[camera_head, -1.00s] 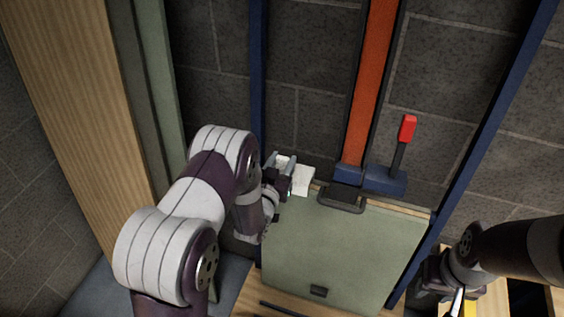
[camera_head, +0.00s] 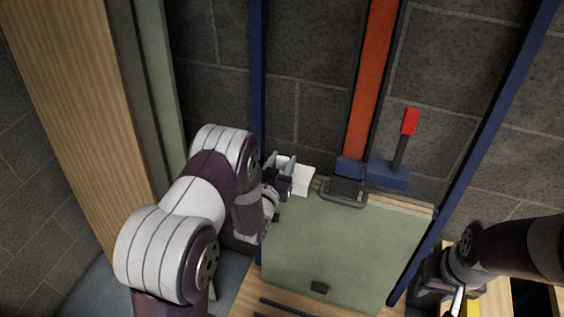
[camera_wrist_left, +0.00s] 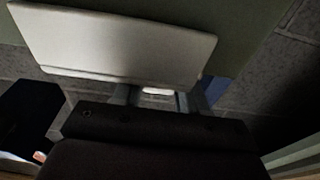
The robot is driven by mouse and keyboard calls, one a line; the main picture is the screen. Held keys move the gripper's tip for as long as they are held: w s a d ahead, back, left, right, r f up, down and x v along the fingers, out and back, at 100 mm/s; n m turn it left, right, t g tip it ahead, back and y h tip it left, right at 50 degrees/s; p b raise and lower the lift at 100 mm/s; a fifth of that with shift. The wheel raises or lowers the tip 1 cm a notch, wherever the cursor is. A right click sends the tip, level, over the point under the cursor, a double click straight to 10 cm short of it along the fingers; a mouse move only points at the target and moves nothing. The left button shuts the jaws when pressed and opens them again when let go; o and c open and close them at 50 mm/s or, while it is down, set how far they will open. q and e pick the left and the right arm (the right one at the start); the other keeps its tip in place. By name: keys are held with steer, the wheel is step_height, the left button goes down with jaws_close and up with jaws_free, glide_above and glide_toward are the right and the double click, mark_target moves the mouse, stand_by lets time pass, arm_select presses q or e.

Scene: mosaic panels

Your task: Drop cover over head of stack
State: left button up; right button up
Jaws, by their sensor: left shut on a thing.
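My left gripper (camera_head: 278,172) is shut on a small white piece, the likely cover (camera_head: 303,180), at the upper left corner of a green panel (camera_head: 340,245). In the left wrist view the pale piece (camera_wrist_left: 120,45) is a wide, flat plate in front of the fingers (camera_wrist_left: 155,95). The green panel leans upright against the back, with a wooden edge along its top, and seems to be the front of the stack. I cannot tell whether the white piece touches it. My right gripper (camera_head: 455,295) is at the lower right, partly cut off, and its fingers are unclear.
A black clamp (camera_head: 344,191) sits on the panel's top edge, below an orange upright bar (camera_head: 370,80) and a blue block (camera_head: 388,173) with a red-handled lever (camera_head: 410,121). Blue posts (camera_head: 257,80) stand on either side. A wooden post (camera_head: 70,100) rises at left.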

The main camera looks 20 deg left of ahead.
arm_select(q)
steer(key=shift+f, duration=0.25)
steer(key=o, duration=1.2)
